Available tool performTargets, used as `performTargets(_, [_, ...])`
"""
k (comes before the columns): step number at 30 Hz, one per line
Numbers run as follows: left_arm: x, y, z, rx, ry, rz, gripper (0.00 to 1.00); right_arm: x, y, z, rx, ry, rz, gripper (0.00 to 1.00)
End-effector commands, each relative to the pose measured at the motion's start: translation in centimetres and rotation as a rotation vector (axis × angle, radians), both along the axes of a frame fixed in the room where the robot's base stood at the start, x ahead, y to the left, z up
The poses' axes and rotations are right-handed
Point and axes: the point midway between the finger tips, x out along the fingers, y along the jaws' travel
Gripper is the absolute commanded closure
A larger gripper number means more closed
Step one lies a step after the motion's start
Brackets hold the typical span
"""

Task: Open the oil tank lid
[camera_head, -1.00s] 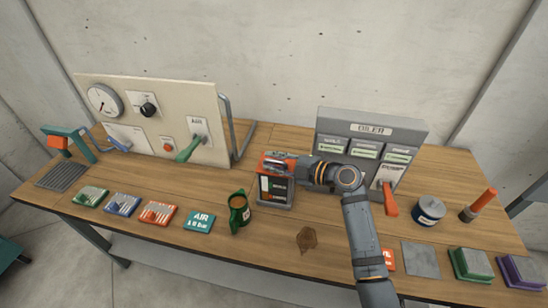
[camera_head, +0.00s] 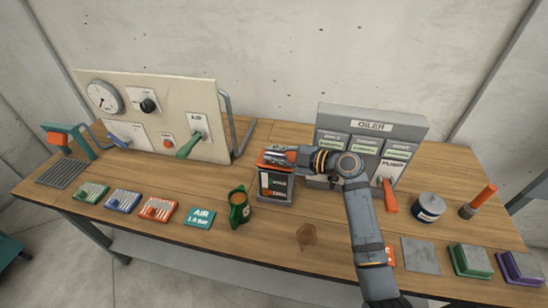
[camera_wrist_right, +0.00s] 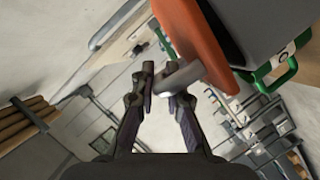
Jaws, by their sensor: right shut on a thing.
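The oil tank (camera_head: 277,187) is a small dark grey box with a labelled front, standing mid-table. Its orange lid (camera_head: 264,160) is on top, partly hidden by my right gripper (camera_head: 280,155). In the right wrist view the orange lid (camera_wrist_right: 192,45) has a grey handle (camera_wrist_right: 180,77) at its edge. My right gripper (camera_wrist_right: 164,82) is shut on this handle, its fingers on either side. The dark tank body (camera_wrist_right: 265,25) sits beside the lid there. I cannot tell exactly how far the lid is lifted. My left gripper is not in view.
A green oil can (camera_head: 238,208) stands just left of the tank, and a brown stain (camera_head: 306,236) lies in front. The grey oiler panel (camera_head: 415,128) with an orange lever (camera_head: 390,198) stands right behind my arm. A control board (camera_head: 150,90) is at left.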

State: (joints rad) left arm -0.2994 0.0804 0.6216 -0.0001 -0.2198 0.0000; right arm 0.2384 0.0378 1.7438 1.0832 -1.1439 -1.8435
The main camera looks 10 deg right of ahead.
Motion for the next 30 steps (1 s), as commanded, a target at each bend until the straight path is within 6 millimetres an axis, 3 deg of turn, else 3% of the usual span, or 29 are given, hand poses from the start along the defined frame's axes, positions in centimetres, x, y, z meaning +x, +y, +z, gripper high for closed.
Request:
performTargets(9, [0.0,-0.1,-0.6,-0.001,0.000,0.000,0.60,2.2,-0.7,2.0,0.103,0.318,-0.002,1.00])
performTargets(19, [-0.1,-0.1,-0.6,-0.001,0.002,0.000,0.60,2.2,-0.7,2.1,0.110,0.344,-0.002,1.00])
performTargets(20, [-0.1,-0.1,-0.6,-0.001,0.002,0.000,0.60,2.2,-0.7,2.1,0.110,0.344,-0.002,0.85])
performTargets(22, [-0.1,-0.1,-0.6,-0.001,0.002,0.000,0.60,2.2,-0.7,2.1,0.110,0.343,-0.001,0.78])
performTargets(30, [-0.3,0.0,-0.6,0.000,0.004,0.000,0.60,2.2,-0.8,2.1,0.110,0.342,-0.001,0.78])
